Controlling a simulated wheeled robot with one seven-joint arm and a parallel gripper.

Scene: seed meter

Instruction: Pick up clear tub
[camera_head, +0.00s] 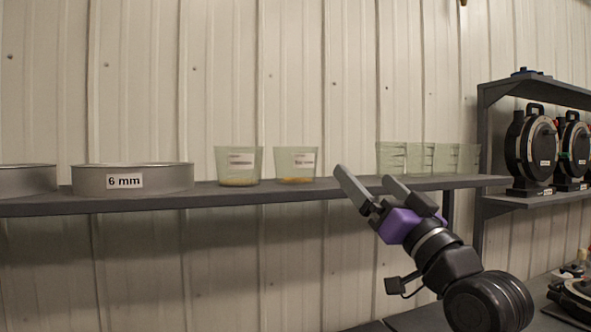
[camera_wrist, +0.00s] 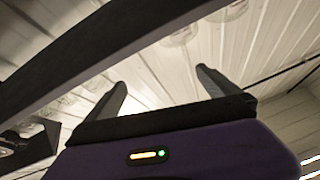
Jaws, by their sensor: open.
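Several clear tubs stand on the dark shelf (camera_head: 250,193) in the head view. Two labelled tubs, a left one (camera_head: 238,170) and a right one (camera_head: 296,168), each hold a little orange-brown material at the bottom. To the right stands a row of clear, empty-looking tubs (camera_head: 391,158), close together. My gripper (camera_head: 367,182) is open and empty, in front of the shelf edge between the two groups, fingers pointing up and left. The wrist view shows my two fingers (camera_wrist: 160,88) apart with nothing between them. Blurry clear tubs show beyond, one at the top (camera_wrist: 180,33).
A round metal sieve (camera_head: 80,180) labelled 6 mm stands on the shelf at left, with another (camera_head: 25,180) at the edge. Round black devices (camera_head: 531,150) sit on a rack at right. The shelf's front edge lies close behind my gripper.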

